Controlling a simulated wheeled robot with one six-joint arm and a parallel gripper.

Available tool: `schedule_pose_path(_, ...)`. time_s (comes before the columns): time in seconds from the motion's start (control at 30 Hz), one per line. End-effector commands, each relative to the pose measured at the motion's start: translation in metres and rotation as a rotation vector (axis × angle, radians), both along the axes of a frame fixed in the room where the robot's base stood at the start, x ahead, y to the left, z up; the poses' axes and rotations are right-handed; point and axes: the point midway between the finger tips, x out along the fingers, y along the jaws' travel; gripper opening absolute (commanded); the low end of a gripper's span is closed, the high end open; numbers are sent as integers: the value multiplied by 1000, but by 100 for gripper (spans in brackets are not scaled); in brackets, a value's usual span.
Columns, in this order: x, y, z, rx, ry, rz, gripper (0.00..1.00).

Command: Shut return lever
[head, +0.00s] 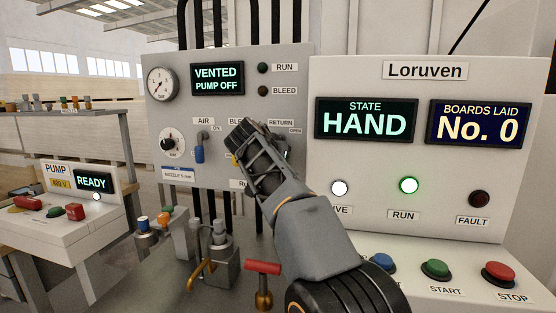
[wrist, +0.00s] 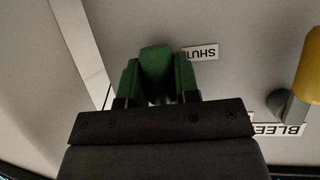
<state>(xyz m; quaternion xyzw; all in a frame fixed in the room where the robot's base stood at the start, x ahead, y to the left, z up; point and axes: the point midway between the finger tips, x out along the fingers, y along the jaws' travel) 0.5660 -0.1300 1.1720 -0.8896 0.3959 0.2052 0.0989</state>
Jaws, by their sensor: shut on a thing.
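The green return lever (wrist: 157,66) shows in the wrist view, standing between the two fingers of my gripper (wrist: 158,78). The fingers close on it from both sides. A SHUT label (wrist: 200,52) is on the panel beside it. In the head view my gripper (head: 258,158) is in front of the grey valve panel (head: 225,120), under the RETURN label (head: 281,122) and an OPEN label (head: 295,131). There the gripper hides most of the lever, and I cannot tell its exact angle.
The yellow bleed lever (wrist: 310,70) is close beside my gripper; in the head view it is mostly covered. The blue air lever (head: 199,150) hangs further left. The panel display (head: 217,79) reads VENTED, PUMP OFF. The Loruven console (head: 420,150) stands close on the right.

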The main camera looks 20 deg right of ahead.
Motion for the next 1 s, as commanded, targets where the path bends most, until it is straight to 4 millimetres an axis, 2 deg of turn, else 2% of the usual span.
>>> schedule_pose_path(0.07, 0, 0, -1, 6, -1, -1, 0)
schedule_pose_path(0.1, 0, 0, -1, 6, -1, -1, 31)
schedule_pose_path(0.33, 0, 0, -1, 4, -1, 0, 53)
schedule_pose_path(0.67, -2, 3, 2, 2, -2, 1, 55)
schedule_pose_path(0.77, -9, 11, 7, 1, -3, 2, 55)
schedule_pose_path(1.0, -38, 43, 28, 2, -3, 5, 55)
